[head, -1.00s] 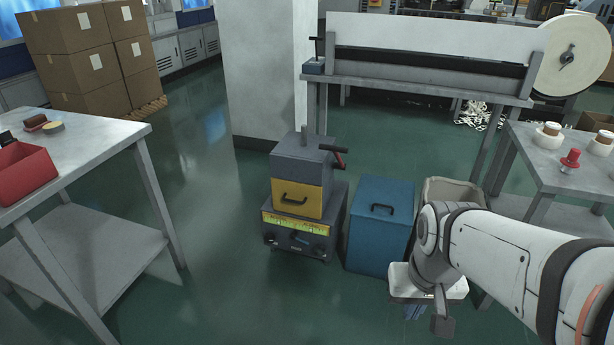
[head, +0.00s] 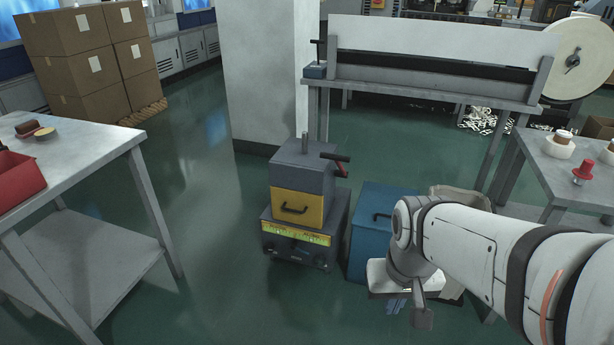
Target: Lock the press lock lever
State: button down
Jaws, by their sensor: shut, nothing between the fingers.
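The press (head: 302,170) is a dark grey block with a yellow drawer-like front (head: 297,207) and black handle, on a grey base with a yellow-green label strip. A black-ended lever (head: 335,157) sticks out to the right near its top, with a red part (head: 342,170) just below. My gripper (head: 395,306) points down at the lower right, in front of the blue cabinet. It is shut, empty and well apart from the press.
A blue cabinet (head: 370,226) stands right of the press, with a bin (head: 470,200) partly behind my arm. A pillar (head: 265,75) and a long bench (head: 430,92) are behind. Tables stand left (head: 85,150) and right (head: 560,180). Floor left of the press is clear.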

aim_at(302, 251)
jog(key=u, duration=0.05)
jog(key=i, duration=1.3)
